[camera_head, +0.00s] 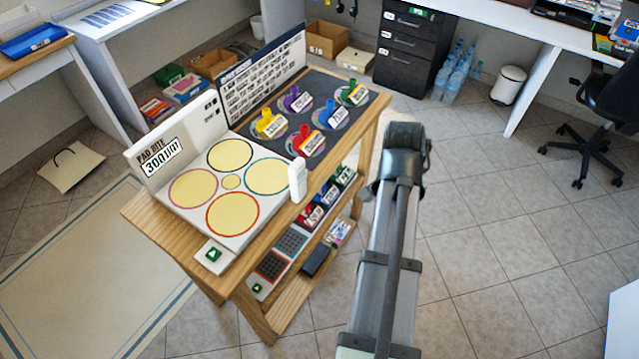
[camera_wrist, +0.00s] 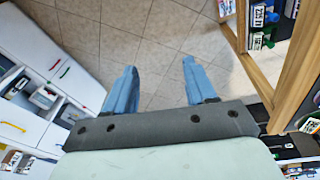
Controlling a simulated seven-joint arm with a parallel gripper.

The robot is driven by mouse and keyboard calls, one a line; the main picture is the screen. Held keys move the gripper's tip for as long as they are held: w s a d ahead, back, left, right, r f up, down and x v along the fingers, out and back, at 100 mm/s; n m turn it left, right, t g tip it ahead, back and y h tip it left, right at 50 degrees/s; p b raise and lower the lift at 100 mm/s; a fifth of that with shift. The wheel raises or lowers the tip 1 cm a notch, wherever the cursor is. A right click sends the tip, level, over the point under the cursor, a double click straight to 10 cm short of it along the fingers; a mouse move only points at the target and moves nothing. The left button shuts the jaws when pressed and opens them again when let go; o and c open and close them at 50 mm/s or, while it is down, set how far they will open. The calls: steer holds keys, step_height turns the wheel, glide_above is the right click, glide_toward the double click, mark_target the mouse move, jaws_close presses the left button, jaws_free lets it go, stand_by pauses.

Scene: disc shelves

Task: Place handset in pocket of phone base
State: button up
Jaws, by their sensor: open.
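I cannot surely tell the handset or the phone base in either view. A dark, flat, oblong object (camera_head: 316,260) lies on the lower shelf in the head view; it is too small to name. My gripper (camera_wrist: 158,82) shows in the wrist view with two blue fingers spread wide and nothing between them, over tiled floor. In the head view my arm stands to the right of the wooden shelf unit, apart from it, and its fingers are hidden.
The wooden shelf unit (camera_head: 258,298) carries a white board with round yellow pads (camera_head: 232,212) and a dark mat with colored, tagged discs. Its lower shelf holds grid panels (camera_head: 290,241) and small tagged items. A white upright block (camera_head: 297,181) stands near the edge.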

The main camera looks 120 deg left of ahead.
steer(key=s+d+r+n, duration=0.1)
steer(key=s+r, duration=0.2)
steer(key=s, duration=0.3)
steer(key=s+d+r, duration=0.2)
steer(key=s+r, duration=0.2)
steer(key=s, duration=0.2)
steer(key=n+g+y, duration=0.1)
steer(key=n+y, duration=0.1)
glide_toward(296, 164)
steer(key=shift+x, duration=6.2)
steer(key=shift+s, duration=0.1)
jaws_close()
